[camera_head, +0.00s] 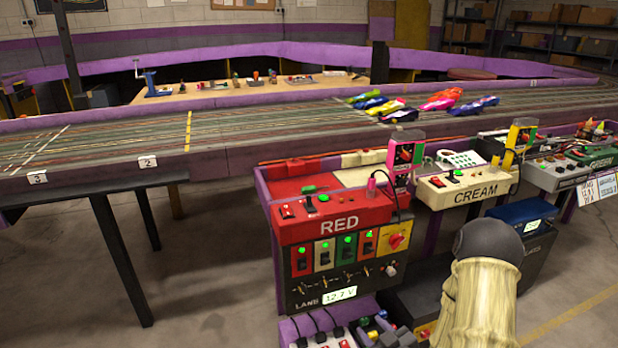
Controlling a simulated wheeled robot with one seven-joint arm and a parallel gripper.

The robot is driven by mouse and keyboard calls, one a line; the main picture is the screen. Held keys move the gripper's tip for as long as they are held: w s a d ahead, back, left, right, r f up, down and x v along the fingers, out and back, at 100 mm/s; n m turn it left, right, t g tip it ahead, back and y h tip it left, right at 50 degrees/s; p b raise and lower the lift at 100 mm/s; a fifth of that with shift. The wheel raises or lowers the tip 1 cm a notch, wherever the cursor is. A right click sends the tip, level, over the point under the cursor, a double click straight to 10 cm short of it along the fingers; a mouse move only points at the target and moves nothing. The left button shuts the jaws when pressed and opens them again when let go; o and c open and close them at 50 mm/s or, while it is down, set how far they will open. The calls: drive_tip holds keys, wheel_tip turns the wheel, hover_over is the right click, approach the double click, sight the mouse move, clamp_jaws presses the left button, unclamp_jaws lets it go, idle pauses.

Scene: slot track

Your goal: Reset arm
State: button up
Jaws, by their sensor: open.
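Part of my arm, a cream ribbed sleeve with a dark rounded cap, rises at the lower right in front of the control stands. My gripper does not show in this view. A red control box (340,222) marked RED stands left of the arm, with lit green lamps, switches and a display. A cream control box (468,188) marked CREAM stands behind the arm.
A long slot track (270,116) with purple walls crosses behind the boxes. Several bright slot cars (440,100) sit on it. A green control box (597,158) is at the far right. The concrete floor (200,290) is clear at left, apart from table legs.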

drive_tip(key=s+a+r+m+g+h+p, duration=0.1)
drive_tip(key=s+r+m+g+h+p, duration=0.25)
drive_tip(key=s+r+g, duration=0.5)
drive_tip(key=s+r+m+g+h+p, duration=0.2)
drive_tip(key=s+r+m+g+p, duration=0.3)
drive_tip(key=r, duration=0.6)
wheel_tip(320, 180, up, 38)
drive_tip(key=s+n+t+p, duration=0.1)
drive_tip(key=t+p, duration=0.1)
drive_tip(key=p, duration=3.4)
drive_tip(key=shift+f+p, duration=0.25)
drive_tip(key=shift+p, duration=0.05)
drive_tip(key=shift+a, duration=0.1)
drive_tip(key=shift+c, duration=0.4)
drive_tip(key=shift+a, duration=0.1)
